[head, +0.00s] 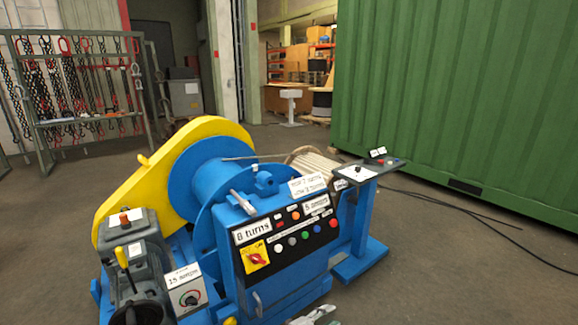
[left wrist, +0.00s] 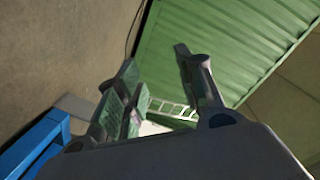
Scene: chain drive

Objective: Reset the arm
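My left gripper (head: 313,316) just enters the bottom edge of the head view, in front of the blue winch machine (head: 288,272). Only a small part of it shows there. In the left wrist view its two fingers (left wrist: 156,68) stand apart with nothing between them, so it is open and empty. The green container wall (left wrist: 240,40) and the floor lie beyond the fingers. My right gripper is in neither view.
The machine has a yellow guard (head: 165,150), a blue drum and a button panel. A blue pedestal (head: 362,220) stands at its right. A green container (head: 460,90) fills the right background. A chain rack (head: 85,90) stands at the left. Cables lie on the right floor.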

